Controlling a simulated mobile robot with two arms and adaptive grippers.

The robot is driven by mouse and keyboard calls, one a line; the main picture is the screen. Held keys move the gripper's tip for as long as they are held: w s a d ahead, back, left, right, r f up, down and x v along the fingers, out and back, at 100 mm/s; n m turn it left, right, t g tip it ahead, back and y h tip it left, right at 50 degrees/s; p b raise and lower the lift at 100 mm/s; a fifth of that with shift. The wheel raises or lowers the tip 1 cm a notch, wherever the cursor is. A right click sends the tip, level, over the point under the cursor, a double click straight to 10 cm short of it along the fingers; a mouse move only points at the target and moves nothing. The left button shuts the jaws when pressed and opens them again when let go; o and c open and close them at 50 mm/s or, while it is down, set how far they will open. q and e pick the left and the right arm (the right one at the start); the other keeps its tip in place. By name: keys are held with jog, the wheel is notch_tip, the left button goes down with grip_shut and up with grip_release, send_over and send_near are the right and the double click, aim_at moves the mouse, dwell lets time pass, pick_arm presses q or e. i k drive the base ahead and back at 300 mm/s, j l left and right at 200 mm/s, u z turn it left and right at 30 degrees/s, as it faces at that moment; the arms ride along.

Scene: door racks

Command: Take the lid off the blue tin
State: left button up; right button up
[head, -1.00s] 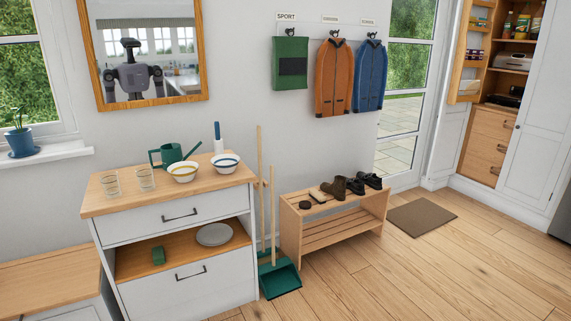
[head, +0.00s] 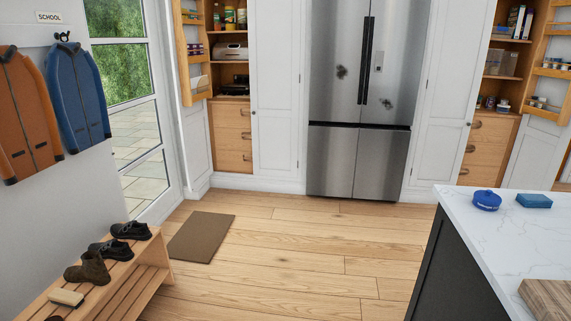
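A round blue container (head: 487,202), which looks like the tin, stands on the white marble counter (head: 482,236) at the right, near its far left corner. Its top looks covered, but it is too small to make out the lid's edge clearly. A flat blue block-shaped object (head: 534,201) lies just to its right, apart from it. Neither of my grippers shows in the head view.
The dark-sided island under the counter stands at the right. A wooden board (head: 548,298) lies on its near end. A steel fridge (head: 358,160) and open pantry cupboards line the back. A shoe bench (head: 128,288) and mat (head: 202,237) are left. The middle floor is clear.

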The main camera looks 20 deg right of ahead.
aim_at(487, 197)
jog(key=i+l+z, duration=0.2)
jog(key=i+z, duration=0.15)
jog(key=i, duration=0.5)
jog(key=i+z, duration=0.35)
jog(key=i, duration=0.5)
jog(key=i+j+z, duration=0.15)
jog(key=i, duration=0.3)
jog(key=i+j+z, duration=0.15)
jog(key=i, duration=0.3)
jog(key=i+j+z, duration=0.15)
jog(key=i+j, duration=0.15)
jog(key=i, duration=0.1)
